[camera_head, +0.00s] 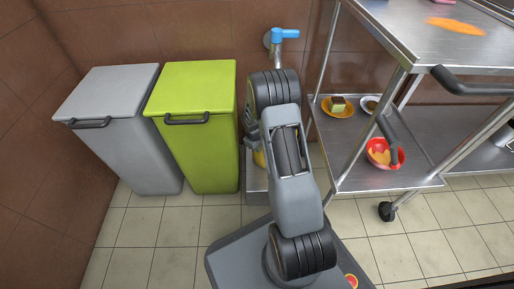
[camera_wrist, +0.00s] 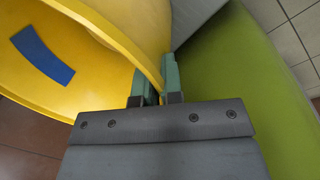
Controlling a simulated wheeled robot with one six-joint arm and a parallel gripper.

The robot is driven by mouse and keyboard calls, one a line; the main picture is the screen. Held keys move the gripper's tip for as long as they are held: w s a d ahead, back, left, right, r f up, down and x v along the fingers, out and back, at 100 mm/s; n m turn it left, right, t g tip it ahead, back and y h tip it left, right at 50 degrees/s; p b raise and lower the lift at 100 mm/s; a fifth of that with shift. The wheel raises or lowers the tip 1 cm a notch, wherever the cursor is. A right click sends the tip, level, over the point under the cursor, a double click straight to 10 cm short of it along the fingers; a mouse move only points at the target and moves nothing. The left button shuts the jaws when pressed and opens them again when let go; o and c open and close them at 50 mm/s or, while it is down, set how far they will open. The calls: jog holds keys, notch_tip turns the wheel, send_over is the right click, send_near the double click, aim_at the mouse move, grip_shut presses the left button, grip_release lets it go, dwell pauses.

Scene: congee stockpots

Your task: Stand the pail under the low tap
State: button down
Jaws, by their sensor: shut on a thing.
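The yellow pail (camera_wrist: 110,28) fills the left of the wrist view, with a blue patch (camera_wrist: 42,53) on its wall. My gripper (camera_wrist: 158,88) is shut on the pail's rim, with one greenish finger on each side of it. In the head view only a sliver of the pail (camera_head: 259,158) shows beside my arm. The low tap (camera_head: 279,46) has a blue handle and comes out of the back wall, above and behind my arm. My arm hides the gripper and most of the pail there, so I cannot tell whether the pail touches anything below.
A green bin (camera_head: 199,145) stands close left of the pail, with a grey bin (camera_head: 130,135) beyond it. A low grey surface (camera_head: 257,185) lies below the pail. A steel trolley (camera_head: 350,172) on the right carries dishes and a red bowl (camera_head: 384,153). Tiled floor is clear in front.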

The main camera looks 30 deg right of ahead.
jog(key=shift+f, duration=0.1)
jog(key=c, duration=1.7)
grip_release()
jog(key=o, duration=0.4)
jog(key=r+p, duration=0.1)
jog(key=r, duration=0.3)
jog(key=a+r+p, duration=0.1)
jog(key=r+p, duration=0.1)
jog(key=r, duration=0.2)
jog(key=a+r+p, duration=0.1)
jog(key=r+p, duration=0.1)
jog(key=r, duration=0.2)
jog(key=shift+s, duration=0.35)
